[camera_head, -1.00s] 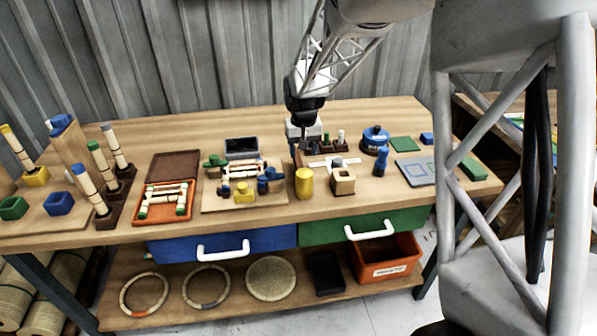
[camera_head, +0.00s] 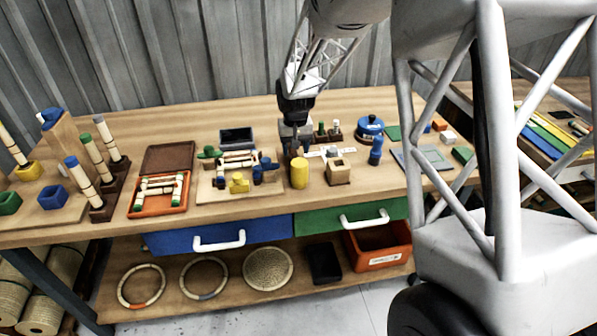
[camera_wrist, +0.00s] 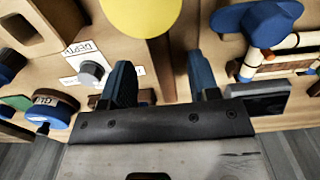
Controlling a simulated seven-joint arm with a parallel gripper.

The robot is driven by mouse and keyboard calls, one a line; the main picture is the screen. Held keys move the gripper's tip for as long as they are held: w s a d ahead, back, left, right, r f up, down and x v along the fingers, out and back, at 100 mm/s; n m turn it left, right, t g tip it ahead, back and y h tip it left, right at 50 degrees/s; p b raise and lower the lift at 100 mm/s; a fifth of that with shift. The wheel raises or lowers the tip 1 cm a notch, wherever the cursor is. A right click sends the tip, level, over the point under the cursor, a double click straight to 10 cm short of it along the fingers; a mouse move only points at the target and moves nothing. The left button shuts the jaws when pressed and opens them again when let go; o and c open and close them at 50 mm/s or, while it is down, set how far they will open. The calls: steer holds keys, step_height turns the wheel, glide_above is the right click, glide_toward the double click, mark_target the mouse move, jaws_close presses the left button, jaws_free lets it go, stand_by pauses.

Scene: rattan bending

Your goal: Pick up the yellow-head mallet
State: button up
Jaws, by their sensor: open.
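The mallet's yellow cylindrical head (camera_head: 299,174) stands near the front middle of the bench. In the wrist view its round yellow face (camera_wrist: 140,14) is cut off by the top edge. A dark brown wooden handle (camera_wrist: 161,66) runs from it toward my gripper. My gripper (camera_head: 293,150) is behind the head, low over the bench. In the wrist view my gripper (camera_wrist: 162,75) has its two fingers apart, one on each side of the handle, with gaps visible. Whether the fingertips are below the handle's top is hard to tell.
A wooden block with a square hole (camera_head: 338,172) stands right of the head. A board with yellow and blue fixtures (camera_head: 211,190) lies left. A blue bottle (camera_head: 376,150) and a round blue-topped thing (camera_head: 370,128) stand right. A grey plug (camera_wrist: 91,73) is near one finger.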

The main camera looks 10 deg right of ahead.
steer(key=shift+f, duration=0.2)
steer(key=shift+s+f, duration=0.1)
steer(key=shift+f, duration=2.4)
jaws_close()
